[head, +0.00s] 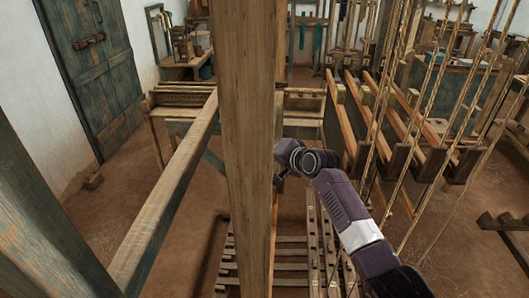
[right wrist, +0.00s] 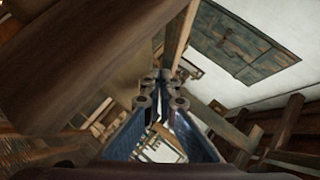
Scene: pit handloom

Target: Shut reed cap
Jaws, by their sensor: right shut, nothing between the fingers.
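I cannot tell which of the loom's wooden bars is the reed cap. My right arm comes in from the lower right in the head view and bends at the wrist just right of the thick upright post (head: 248,150). My right gripper (head: 279,179) is mostly hidden there by the wrist and the post's edge. In the right wrist view the right gripper's (right wrist: 160,82) blue-grey fingers come together, with nothing held between them. A thick wooden beam (right wrist: 85,75) passes close by on the left of that view. My left gripper is not in view.
A long side rail (head: 168,200) runs along the left. Hanging cords and several sloping wooden bars (head: 395,110) crowd the right. Slatted treadles (head: 285,265) lie low below my right arm. A blue-green door (head: 90,65) stands at the far left. Open earth floor (head: 115,200) shows at left.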

